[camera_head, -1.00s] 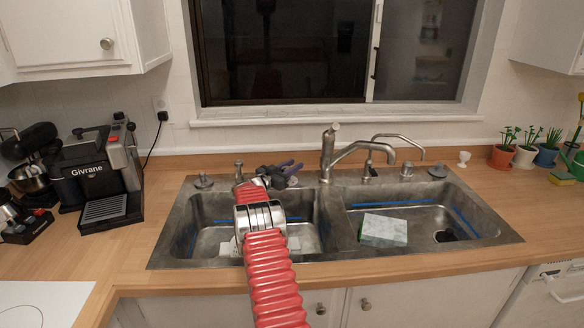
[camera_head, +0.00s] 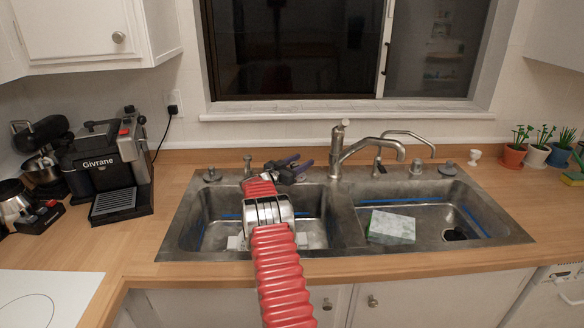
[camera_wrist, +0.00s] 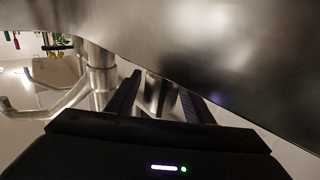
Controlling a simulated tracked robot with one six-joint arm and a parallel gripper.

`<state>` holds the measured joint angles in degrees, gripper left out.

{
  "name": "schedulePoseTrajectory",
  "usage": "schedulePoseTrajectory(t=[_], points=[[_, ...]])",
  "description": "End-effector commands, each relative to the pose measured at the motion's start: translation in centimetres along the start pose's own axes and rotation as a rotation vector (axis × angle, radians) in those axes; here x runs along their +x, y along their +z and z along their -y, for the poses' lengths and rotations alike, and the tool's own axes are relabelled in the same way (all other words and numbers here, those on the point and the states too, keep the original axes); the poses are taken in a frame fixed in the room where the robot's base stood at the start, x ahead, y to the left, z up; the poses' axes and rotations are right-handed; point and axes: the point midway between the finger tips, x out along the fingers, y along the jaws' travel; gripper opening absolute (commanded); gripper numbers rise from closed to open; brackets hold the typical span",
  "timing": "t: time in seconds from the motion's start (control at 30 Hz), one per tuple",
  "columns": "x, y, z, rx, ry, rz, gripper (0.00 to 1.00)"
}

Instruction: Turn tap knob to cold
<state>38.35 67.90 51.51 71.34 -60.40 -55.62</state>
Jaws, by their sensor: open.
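The silver tap (camera_head: 340,152) stands behind the divider of the double sink, its spout pointing right. Its knob (camera_head: 339,130) is the short upright top of the tap body. My gripper (camera_head: 304,162) is open and sits just left of the tap body, lower than the knob, with a small gap between. In the wrist view the two dark fingers (camera_wrist: 160,84) are spread, with a metallic shape behind the gap that I cannot make out. The tap (camera_wrist: 100,75) shows there sideways, left of the fingers.
The steel sink (camera_head: 345,253) has two basins; a green and white box (camera_head: 391,227) lies in the right one. A second, slimmer spout (camera_head: 408,137) is right of the tap. The window (camera_head: 300,50) is behind. A large grey surface (camera_wrist: 235,55) fills the wrist view's upper right.

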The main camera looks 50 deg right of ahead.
Motion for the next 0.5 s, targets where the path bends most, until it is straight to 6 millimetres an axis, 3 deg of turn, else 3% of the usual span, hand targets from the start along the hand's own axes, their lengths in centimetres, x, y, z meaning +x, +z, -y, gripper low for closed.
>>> schedulePoseTrajectory(t=[0.27,0.5], points=[[-2.2,-0.1,0.1,0.000,-0.002,0.000,0.47],[-5.6,0.0,0.1,-0.002,-0.002,0.000,0.47]])
